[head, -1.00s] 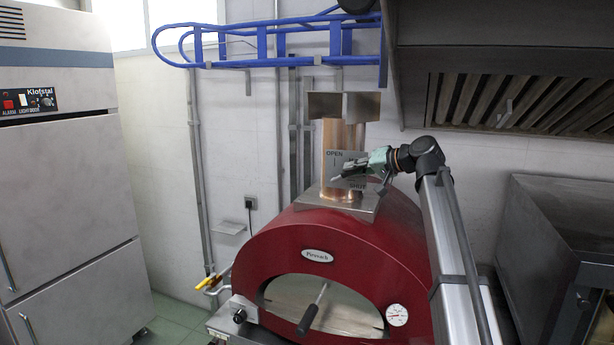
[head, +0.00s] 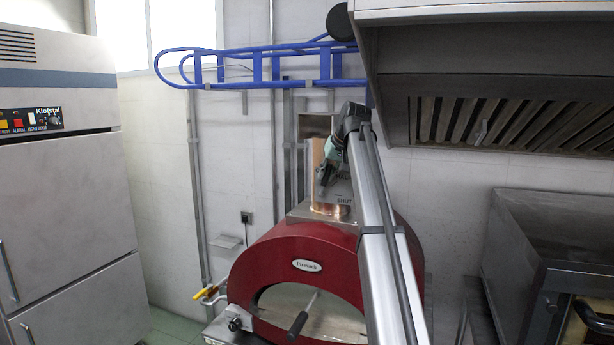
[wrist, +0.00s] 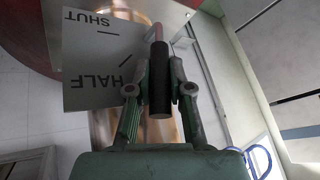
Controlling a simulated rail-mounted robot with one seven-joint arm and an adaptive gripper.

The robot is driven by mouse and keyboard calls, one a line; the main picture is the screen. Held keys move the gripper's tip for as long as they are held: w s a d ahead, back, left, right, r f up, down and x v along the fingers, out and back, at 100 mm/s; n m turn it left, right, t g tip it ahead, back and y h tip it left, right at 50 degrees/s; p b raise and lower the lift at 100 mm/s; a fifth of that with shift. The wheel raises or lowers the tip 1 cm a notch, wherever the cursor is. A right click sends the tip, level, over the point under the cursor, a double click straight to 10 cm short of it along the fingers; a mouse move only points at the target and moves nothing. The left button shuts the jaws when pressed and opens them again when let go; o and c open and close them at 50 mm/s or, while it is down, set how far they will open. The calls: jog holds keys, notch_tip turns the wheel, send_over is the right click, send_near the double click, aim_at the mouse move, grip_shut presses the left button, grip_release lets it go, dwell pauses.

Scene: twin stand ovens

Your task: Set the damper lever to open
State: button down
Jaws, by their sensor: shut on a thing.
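The damper lever shows in the wrist view as a black cylindrical grip (wrist: 160,85) with a reddish rod at its far end. My gripper (wrist: 160,92) is closed around this grip, one finger on each side. The grey label plate (wrist: 95,60) lies beside the lever, showing SHUT and HALF upside down; no OPEN mark shows.
The red oven (head: 250,275) stands below the flue, with a handle at its mouth. A blue rack (head: 265,68) hangs on the wall above. The extraction hood (head: 470,55) is close on the right. A tall fridge (head: 60,180) stands at left.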

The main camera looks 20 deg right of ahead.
aim_at(330, 166)
jog(key=shift+a, duration=0.1)
dwell(0.4)
jog(key=c, duration=1.3)
grip_release()
jog(key=shift+w, duration=0.1)
jog(key=shift+s+r, duration=0.2)
jog(key=shift+r, duration=0.1)
jog(key=v, duration=0.4)
jog(key=shift+r, duration=0.1)
jog(key=s+d, duration=0.1)
jog(key=s, duration=0.3)
jog(key=s+d, duration=0.1)
jog(key=s, duration=0.2)
jog(key=s+d, duration=0.1)
jog(key=s, duration=0.3)
jog(key=shift+s+d, duration=0.3)
jog(key=shift+d, duration=0.05)
